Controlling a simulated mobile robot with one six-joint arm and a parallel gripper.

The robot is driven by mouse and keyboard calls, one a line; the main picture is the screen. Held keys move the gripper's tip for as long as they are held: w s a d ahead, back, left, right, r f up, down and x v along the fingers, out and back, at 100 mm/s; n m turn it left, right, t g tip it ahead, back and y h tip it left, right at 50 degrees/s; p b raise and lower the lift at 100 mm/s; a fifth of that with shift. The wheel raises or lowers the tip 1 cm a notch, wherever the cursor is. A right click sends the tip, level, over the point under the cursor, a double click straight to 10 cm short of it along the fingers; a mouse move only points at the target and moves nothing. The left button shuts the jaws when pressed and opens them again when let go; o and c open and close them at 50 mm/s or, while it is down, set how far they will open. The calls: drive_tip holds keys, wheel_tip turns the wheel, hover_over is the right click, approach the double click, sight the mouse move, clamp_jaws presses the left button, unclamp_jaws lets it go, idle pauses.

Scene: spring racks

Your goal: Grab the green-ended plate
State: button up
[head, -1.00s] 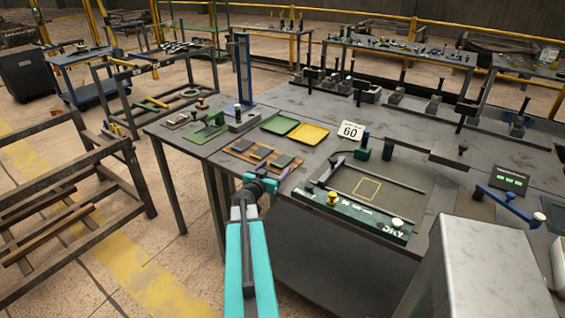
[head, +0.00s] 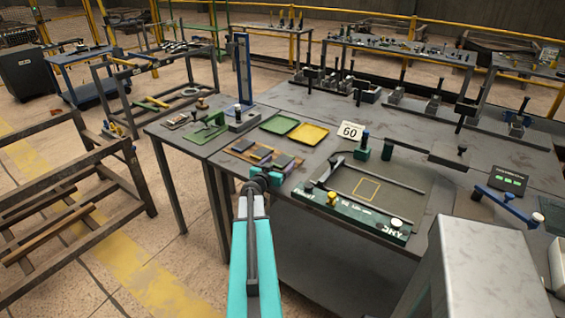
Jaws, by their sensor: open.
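Several small dark plates lie on a brown wooden board (head: 235,152) near the left front edge of the grey workbench. One plate (head: 241,145) at the board's left looks greenish, a second plate (head: 262,153) is in the middle, and a third plate (head: 284,161) is at the right. Their end colours are too small to tell for sure. My gripper (head: 267,176), at the end of my teal arm, is in front of the board's near edge in the picture. It is open, with its fingers largely hidden by my wrist. No plate shows in it.
A green tray (head: 280,123) and a yellow tray (head: 310,133) lie behind the board. A "60" sign (head: 350,131) stands to their right. A dark green fixture (head: 350,213) with rails lies right of my gripper. A grey metal box (head: 480,260) stands at lower right.

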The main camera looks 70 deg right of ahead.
sight(280, 163)
idle(0.4)
drive_tip(key=shift+r, duration=0.1)
clamp_jaws()
wheel_tip(280, 163, up, 10)
drive_tip(key=p, duration=0.1)
idle(0.9)
